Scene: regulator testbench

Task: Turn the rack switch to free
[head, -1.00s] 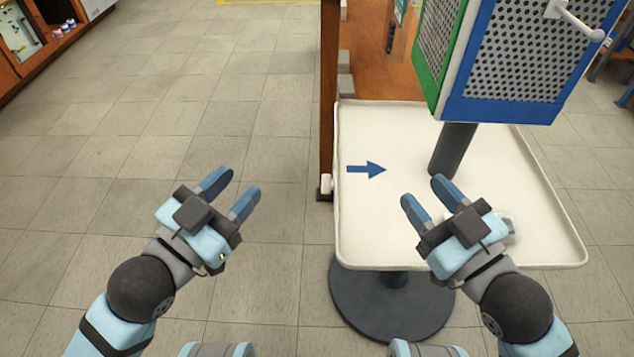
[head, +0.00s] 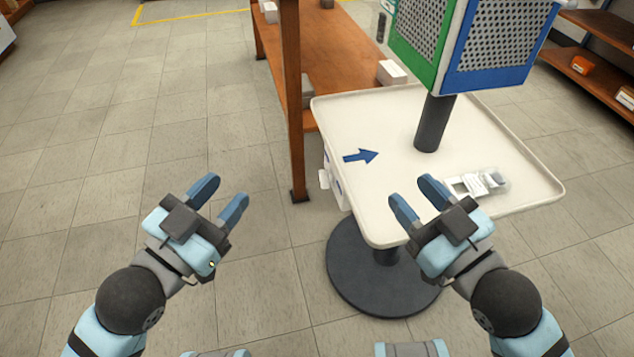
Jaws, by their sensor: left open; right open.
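A rack (head: 495,45) with blue and green perforated panels stands on a dark post (head: 435,123) above a white tray table (head: 400,185). The rack's top is cut off by the picture edge, and I cannot make out a switch on it. A small white part sits on the table's left side (head: 324,179); I cannot tell what it is. My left gripper (head: 219,200) is open and empty over the floor, left of the table. My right gripper (head: 418,204) is open and empty in front of the table's near edge, well below the rack.
A blue arrow (head: 361,156) is on the tabletop, pointing right. A clear case with white pieces (head: 478,183) lies at the table's right. A wooden shelf (head: 340,55) with boxes stands behind. The floor at left is clear.

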